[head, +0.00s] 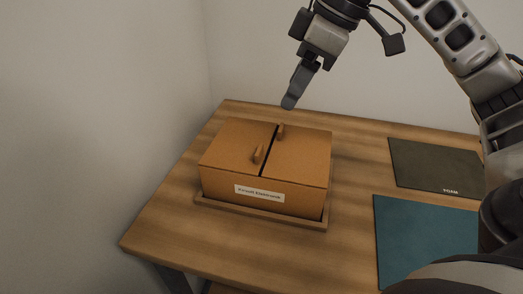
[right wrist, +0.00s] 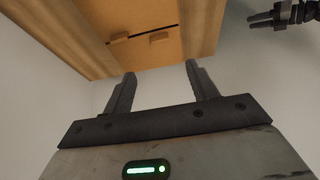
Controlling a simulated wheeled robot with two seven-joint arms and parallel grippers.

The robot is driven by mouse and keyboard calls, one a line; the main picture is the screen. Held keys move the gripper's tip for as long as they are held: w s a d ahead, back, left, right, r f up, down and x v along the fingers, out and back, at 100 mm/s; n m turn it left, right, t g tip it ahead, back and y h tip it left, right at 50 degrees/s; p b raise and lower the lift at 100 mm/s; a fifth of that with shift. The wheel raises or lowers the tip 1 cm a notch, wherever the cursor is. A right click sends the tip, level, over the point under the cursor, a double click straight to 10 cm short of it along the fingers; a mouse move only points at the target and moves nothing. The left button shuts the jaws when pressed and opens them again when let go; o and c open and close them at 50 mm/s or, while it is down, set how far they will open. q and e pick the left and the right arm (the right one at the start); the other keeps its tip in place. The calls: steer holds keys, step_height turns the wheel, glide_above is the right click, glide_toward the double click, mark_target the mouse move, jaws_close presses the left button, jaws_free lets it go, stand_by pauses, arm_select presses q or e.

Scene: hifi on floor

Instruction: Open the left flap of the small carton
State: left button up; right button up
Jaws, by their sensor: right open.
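The small carton (head: 222,182) is a brown box with a white label on its front. Its left flap (head: 235,147) and right flap (head: 298,158) both lie flat, with a dark seam between them. Each flap has a small raised tab near the seam. My right gripper (head: 288,103) is above and behind the carton, apart from it and pointing down. In the right wrist view its two fingers (right wrist: 160,70) are spread with nothing between them, and the carton top (right wrist: 145,22) shows beyond. My left gripper (right wrist: 262,19) shows small at the top right of that view; its jaw state is unclear.
The carton sits in a shallow wooden tray (head: 260,215) on a wooden table (head: 180,225). A dark mat (head: 435,165) and a teal mat (head: 420,235) lie to the right. Pale walls (head: 100,110) stand to the left and behind. The table around the tray is clear.

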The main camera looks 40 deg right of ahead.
mark_target(259, 150)
steer(key=b+x, duration=0.2)
steer(key=x, duration=1.1)
steer(key=shift+s+f+b, duration=0.1)
steer(key=shift+f+b, duration=0.1)
steer(key=shift+b, duration=0.15)
arm_select(q)
steer(key=shift+d+f+t, duration=0.15)
steer(key=shift+f+t, duration=0.15)
steer(key=shift+f, duration=0.15)
arm_select(e)
steer(key=shift+w+a+f, duration=0.2)
steer(key=shift+w+f, duration=0.05)
steer(key=shift+f, duration=0.35)
steer(key=shift+c, duration=0.4)
